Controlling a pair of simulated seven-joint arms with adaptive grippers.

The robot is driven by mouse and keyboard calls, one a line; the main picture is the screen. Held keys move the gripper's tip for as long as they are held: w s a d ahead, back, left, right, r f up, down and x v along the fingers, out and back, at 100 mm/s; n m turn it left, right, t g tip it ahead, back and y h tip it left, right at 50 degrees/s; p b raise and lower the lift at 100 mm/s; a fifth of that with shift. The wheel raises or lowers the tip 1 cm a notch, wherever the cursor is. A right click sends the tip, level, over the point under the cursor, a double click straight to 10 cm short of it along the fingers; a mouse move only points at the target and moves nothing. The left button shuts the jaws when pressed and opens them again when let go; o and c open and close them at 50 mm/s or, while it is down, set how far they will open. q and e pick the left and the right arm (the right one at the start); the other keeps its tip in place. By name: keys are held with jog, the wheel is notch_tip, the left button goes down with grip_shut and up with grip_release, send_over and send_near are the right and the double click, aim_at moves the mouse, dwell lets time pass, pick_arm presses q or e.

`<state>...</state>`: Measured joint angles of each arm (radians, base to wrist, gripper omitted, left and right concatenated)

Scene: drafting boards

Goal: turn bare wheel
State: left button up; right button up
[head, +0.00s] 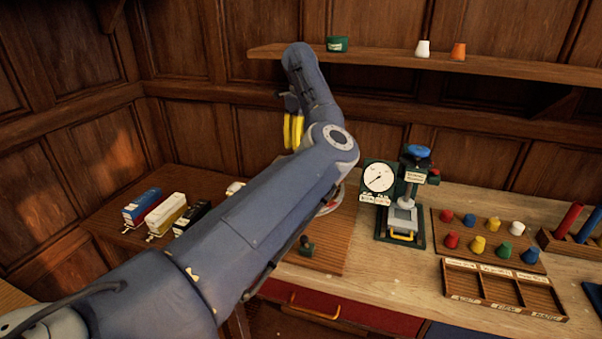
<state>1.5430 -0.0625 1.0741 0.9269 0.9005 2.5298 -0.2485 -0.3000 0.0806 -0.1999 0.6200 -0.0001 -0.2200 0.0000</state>
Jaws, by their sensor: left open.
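My left arm crosses the view from the lower left, and its gripper (293,131) with yellow fingers points down, open and empty, in front of the back wall. A wooden board (325,258) lies partly under the arm in the view. On it a round red-edged part (331,207) shows only in part past my forearm; I cannot tell if it is a wheel. A small dark knob (306,246) stands near the board's front. A blue handwheel (417,151) tops the green device with a white dial (379,177), right of my gripper and apart from it. My right gripper is not in view.
A shelf (390,59) with small cups runs above the gripper on the back wall. Several small boxes (165,213) stand at left. At right are a board of coloured pegs (480,258) and a compartment tray (499,308). Bare bench (395,290) lies before the device.

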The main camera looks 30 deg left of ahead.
pick_arm(q)
notch_tip(320, 180, down, 12)
jog(key=shift+r, duration=0.1)
dwell(0.4)
grip_shut()
dwell(0.5)
